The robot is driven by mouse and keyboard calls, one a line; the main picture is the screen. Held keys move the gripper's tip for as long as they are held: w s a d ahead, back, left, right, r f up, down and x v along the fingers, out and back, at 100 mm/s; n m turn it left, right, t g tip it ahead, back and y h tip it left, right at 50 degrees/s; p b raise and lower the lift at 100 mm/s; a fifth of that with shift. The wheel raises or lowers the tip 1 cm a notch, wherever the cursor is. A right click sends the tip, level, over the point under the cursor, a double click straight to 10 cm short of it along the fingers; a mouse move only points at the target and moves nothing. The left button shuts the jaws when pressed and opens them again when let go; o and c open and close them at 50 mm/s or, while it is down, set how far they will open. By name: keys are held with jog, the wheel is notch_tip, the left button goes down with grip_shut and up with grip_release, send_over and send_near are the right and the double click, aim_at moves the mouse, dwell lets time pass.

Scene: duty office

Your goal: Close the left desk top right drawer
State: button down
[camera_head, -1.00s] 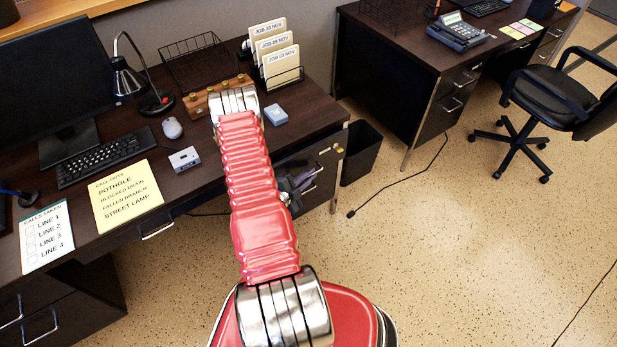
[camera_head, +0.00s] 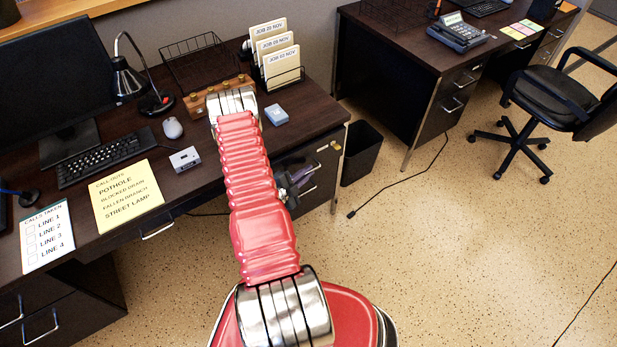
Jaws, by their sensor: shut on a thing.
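The left desk (camera_head: 222,178) has a dark pedestal under its right end. The top right drawer's front (camera_head: 326,155) shows there, with small brass-coloured fittings near its upper right. My red ribbed arm hides its left part, so I cannot tell how far it stands out. My gripper (camera_head: 301,175) is at this drawer front, just right of the arm, with its jaws shut on what looks like the drawer's handle. The handle is mostly hidden by the jaws.
A black waste bin (camera_head: 362,152) stands close right of the pedestal. A cable (camera_head: 400,183) lies on the floor beyond it. A second desk (camera_head: 395,62) and an office chair (camera_head: 560,100) stand at the right.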

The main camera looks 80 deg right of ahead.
jog(key=shift+w+d+f, duration=0.1)
jog(key=shift+w+d, duration=0.75)
jog(key=shift+w, duration=0.15)
jog(key=c, duration=2.2)
grip_release()
jog(key=shift+o, duration=0.2)
jog(key=v, duration=1.3)
jog(key=shift+a, duration=0.35)
jog(key=shift+w, duration=0.15)
